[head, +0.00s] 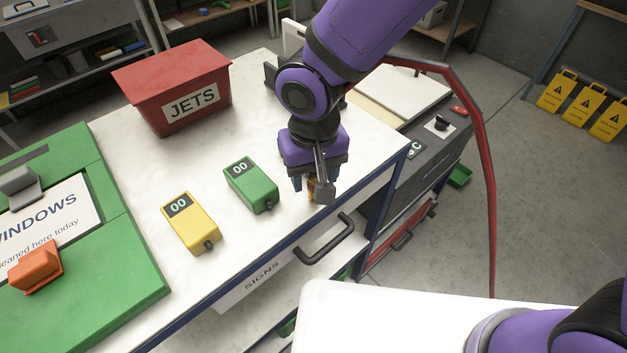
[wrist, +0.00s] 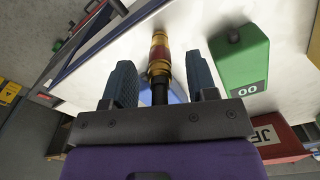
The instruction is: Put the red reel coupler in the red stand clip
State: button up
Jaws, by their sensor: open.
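A brass coupler with a red band (wrist: 159,58) lies between the fingers of my gripper (wrist: 158,72) in the wrist view, with a dark stem behind it. In the head view my gripper (head: 312,187) points down at the front edge of the white counter, and only a sliver of brass shows between its fingers. The fingers are apart, with a visible gap on each side of the coupler in the wrist view. I cannot make out the red stand clip in either view.
A green unit (head: 251,184) and a yellow unit (head: 190,222) lie on the counter (head: 130,190) left of my gripper. A red JETS bin (head: 175,90) stands behind. A black drawer handle (head: 325,240) sticks out below. A red tube (head: 487,150) arches at the right.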

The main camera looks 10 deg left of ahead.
grip_shut()
jog(key=shift+r, duration=0.15)
